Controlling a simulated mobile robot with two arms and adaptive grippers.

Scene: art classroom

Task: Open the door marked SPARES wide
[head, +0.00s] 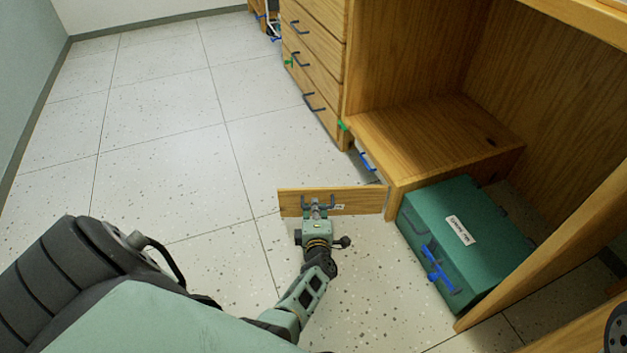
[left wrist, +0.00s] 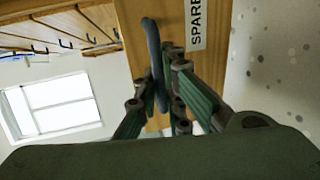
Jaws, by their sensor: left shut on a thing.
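My right gripper does not show.
A teal case (head: 480,225) with a blue handle stands on the floor right of the door's hinge. Wooden drawers (head: 318,60) with dark handles stand behind. The tiled floor (head: 170,150) to the left is clear.

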